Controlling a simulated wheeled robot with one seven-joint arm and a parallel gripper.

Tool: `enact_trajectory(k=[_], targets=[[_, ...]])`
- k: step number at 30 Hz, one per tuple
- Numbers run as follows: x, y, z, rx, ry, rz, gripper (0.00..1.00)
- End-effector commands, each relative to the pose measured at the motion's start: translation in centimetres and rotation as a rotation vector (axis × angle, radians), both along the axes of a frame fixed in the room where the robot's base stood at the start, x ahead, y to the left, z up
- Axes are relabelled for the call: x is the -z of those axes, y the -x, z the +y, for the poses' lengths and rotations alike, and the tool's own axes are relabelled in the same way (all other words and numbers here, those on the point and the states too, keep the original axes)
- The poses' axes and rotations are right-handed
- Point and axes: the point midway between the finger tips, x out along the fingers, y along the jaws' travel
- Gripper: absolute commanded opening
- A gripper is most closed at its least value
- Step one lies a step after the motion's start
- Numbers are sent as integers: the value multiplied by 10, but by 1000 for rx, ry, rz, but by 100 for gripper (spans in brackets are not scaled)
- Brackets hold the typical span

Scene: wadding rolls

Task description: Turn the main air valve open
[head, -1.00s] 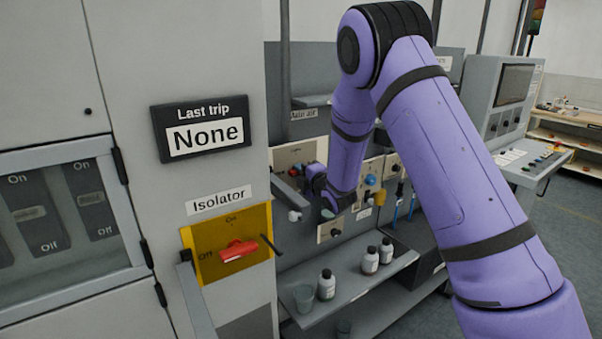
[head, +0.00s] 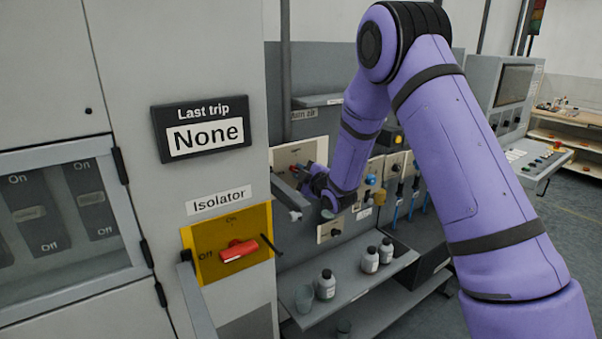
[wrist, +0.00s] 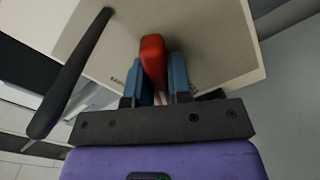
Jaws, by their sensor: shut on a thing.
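The main air valve's red handle (wrist: 153,62) stands on a cream plate (wrist: 215,55) in the wrist view. My gripper (wrist: 156,78) has its two blue fingers on either side of the handle and is shut on it. In the head view the cream plate (head: 285,156) is below the "Main air" label (head: 303,114). There the handle shows only as a small red-orange spot, and my wrist partly covers the plate. The valve's open and shut marks cannot be read.
A dark bar (wrist: 72,75) sticks out left of my gripper in the wrist view. A red isolator switch (head: 239,250) is on the nearer cabinet. Several bottles and a cup (head: 304,297) stand on the shelf below. Other valves and tools hang to the right.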

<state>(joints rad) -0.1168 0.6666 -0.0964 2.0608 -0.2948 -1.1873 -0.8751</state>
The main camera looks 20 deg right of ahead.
Motion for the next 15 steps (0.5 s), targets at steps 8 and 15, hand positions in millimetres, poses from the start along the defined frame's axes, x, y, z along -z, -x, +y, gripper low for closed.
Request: enact_trajectory(k=[8, 15], targets=[[1, 0, -2, 3, -250, 84, 0], [1, 0, -1, 2, -467, 154, 0]])
